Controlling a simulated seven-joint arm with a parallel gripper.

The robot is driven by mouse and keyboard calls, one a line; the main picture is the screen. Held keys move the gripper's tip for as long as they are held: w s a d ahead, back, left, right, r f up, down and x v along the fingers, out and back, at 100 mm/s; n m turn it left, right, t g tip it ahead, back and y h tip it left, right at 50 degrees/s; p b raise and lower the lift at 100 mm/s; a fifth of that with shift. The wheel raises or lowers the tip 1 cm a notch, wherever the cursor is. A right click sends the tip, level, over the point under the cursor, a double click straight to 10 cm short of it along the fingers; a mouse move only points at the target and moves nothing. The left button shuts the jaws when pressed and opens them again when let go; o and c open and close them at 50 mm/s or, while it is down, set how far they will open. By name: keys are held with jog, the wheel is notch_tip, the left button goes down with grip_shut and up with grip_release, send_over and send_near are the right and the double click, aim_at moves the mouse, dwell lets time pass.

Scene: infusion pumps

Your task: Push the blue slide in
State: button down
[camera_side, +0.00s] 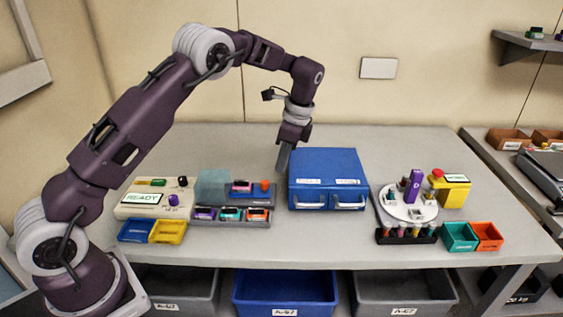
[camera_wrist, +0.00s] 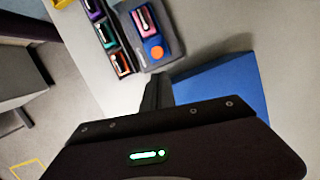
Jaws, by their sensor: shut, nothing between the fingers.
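The blue cabinet (camera_side: 325,165) stands mid-table, with two labelled blue fronts side by side, each with a white handle (camera_side: 347,206). I cannot tell whether either front sticks out, and no other part is clearly a blue slide. The cabinet also shows in the wrist view (camera_wrist: 235,92), partly hidden by my gripper's body. My gripper (camera_side: 281,168) is shut and empty, pointing down by the cabinet's left back side. In the wrist view the closed fingers (camera_wrist: 155,92) are left of the blue surface. I cannot tell whether they touch it.
Left of the cabinet is a grey rack (camera_side: 233,217) with several coloured modules and a pale device (camera_side: 150,198) reading READY. On the right are a round white turntable (camera_side: 400,208), a yellow box (camera_side: 453,192) and small bins (camera_side: 460,237). The table behind the cabinet is clear.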

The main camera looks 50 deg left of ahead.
aim_at(241, 186)
jog(key=x, duration=0.6)
jog(key=shift+f, duration=0.35)
jog(key=s+a, duration=0.6)
jog(key=shift+s+a, duration=0.2)
jog(key=shift+a, duration=0.05)
jog(key=s+d+r+n+t, duration=0.1)
jog(key=d+r, duration=0.2)
jog(key=r, duration=0.6)
jog(key=s+d+r+n+t, duration=0.15)
jog(key=d+r, duration=0.25)
jog(key=r, duration=0.5)
jog(key=s+d+r+n+t+h, duration=0.15)
jog(key=s+d+r+n, duration=0.35)
jog(key=s, duration=0.5)
jog(key=s+d+n+t, duration=0.3)
jog(key=s+d, duration=0.1)
jog(key=s, duration=1)
jog(key=shift+d+f+n+h, duration=0.2)
jog(key=shift+d+n+h, duration=0.15)
jog(key=shift+h, duration=0.1)
